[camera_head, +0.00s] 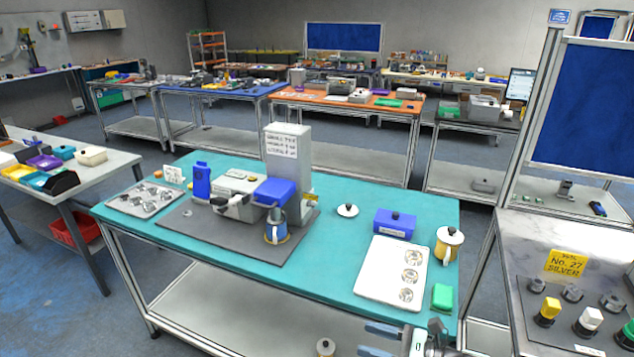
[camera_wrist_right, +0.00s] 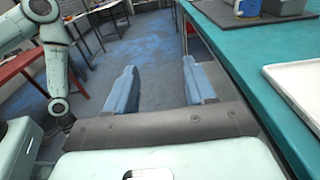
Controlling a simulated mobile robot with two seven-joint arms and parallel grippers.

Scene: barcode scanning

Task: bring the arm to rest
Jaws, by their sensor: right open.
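My right gripper (camera_head: 368,339) is at the bottom of the head view, just off the near edge of the teal table (camera_head: 340,222). Its two blue-grey fingers are apart with nothing between them. In the right wrist view the fingers (camera_wrist_right: 160,85) also stand apart, over the blue-grey floor and beside the table's edge. My left gripper does not show in either view.
A grey table (camera_head: 590,240) stands to the right.

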